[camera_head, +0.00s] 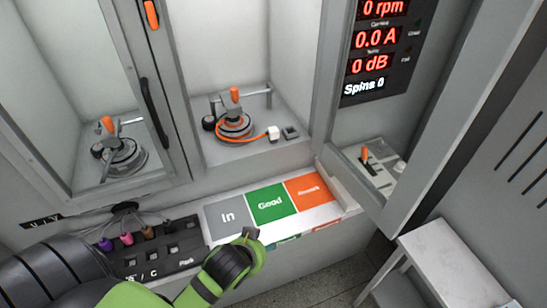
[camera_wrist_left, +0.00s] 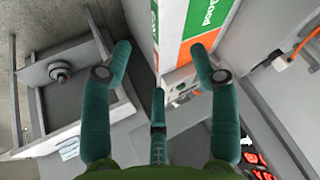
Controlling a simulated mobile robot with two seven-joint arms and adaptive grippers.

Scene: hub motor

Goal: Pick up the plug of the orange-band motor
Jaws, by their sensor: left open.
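The orange-band motor (camera_head: 234,125) sits in the middle bay of the bench, under an orange-tipped clamp. Its orange cable runs right to a white plug (camera_head: 273,132), which lies on the bay floor beside a small dark socket (camera_head: 291,132). The plug also shows at the right of the left wrist view (camera_wrist_left: 279,62), with the orange cable above it. My left gripper (camera_head: 250,240) is in front of the coloured tray, below and apart from the plug. In the left wrist view its teal fingers (camera_wrist_left: 160,65) are spread and empty. My right gripper is not in view.
The tray (camera_head: 225,217) has grey In, green Good and orange Rework sections. A second motor (camera_head: 122,155) stands in the left bay behind a door frame with a dark handle (camera_head: 153,115). Coloured plugs (camera_head: 127,238) line a dark panel. A display (camera_head: 378,50) and orange-tipped lever (camera_head: 365,155) are right.

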